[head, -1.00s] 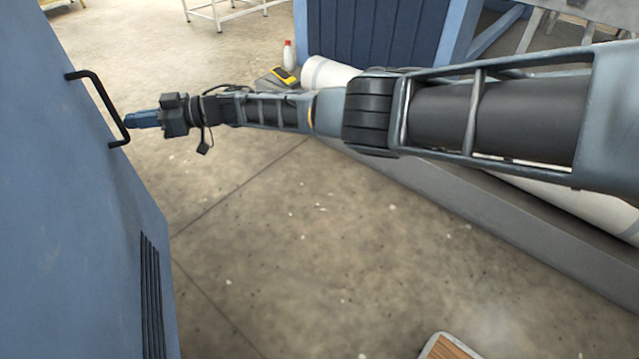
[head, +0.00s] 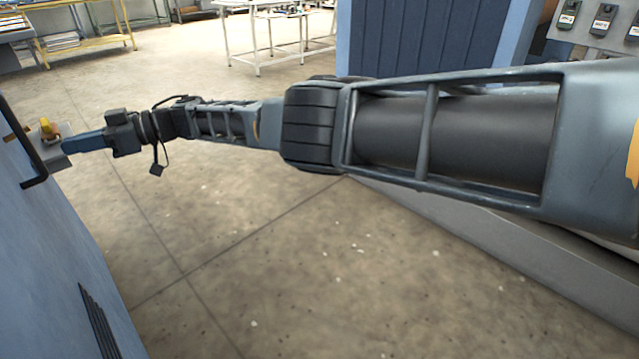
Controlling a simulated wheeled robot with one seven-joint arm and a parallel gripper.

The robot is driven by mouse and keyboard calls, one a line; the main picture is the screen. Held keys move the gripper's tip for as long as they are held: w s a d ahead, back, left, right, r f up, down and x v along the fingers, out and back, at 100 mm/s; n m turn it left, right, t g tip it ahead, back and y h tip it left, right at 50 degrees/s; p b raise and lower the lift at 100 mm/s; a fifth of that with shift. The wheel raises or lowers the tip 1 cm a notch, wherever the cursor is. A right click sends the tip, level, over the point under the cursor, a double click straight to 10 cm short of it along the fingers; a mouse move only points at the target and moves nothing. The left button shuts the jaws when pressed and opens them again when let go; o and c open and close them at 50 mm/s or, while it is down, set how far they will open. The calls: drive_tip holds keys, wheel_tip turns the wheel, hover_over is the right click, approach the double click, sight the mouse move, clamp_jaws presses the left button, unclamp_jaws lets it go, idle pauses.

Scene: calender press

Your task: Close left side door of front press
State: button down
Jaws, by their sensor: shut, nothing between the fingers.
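The blue door (head: 50,260) fills the lower left of the head view, cut off by the left edge. It stands swung out over the floor, with a black bar handle (head: 37,172) near its upper edge and dark vent slots (head: 100,325) lower down. My gripper (head: 66,146) is shut and empty, its blue fingers pointing left at the handle. The tips are just right of the bar in the picture. I cannot tell whether they touch the door or handle. The door's hinge side and the press opening are out of view.
A small yellow item on a grey piece (head: 48,128) shows behind the handle. A dark blue panelled cabinet (head: 430,40) stands at the back, with a control panel (head: 605,30) at right. A grey ledge (head: 480,250) runs beneath my arm. White and yellow tables are far back. The middle floor is clear.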

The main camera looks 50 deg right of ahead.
drive_tip(key=shift+s+b+x, duration=0.15)
drive_tip(key=shift+b+x, duration=0.65)
drive_tip(key=shift+x, duration=0.5)
drive_tip(key=shift+s+b+x, duration=0.15)
drive_tip(key=shift+b+x, duration=0.6)
drive_tip(key=shift+x, duration=0.55)
drive_tip(key=shift+a, duration=0.15)
drive_tip(key=shift+r, duration=0.1)
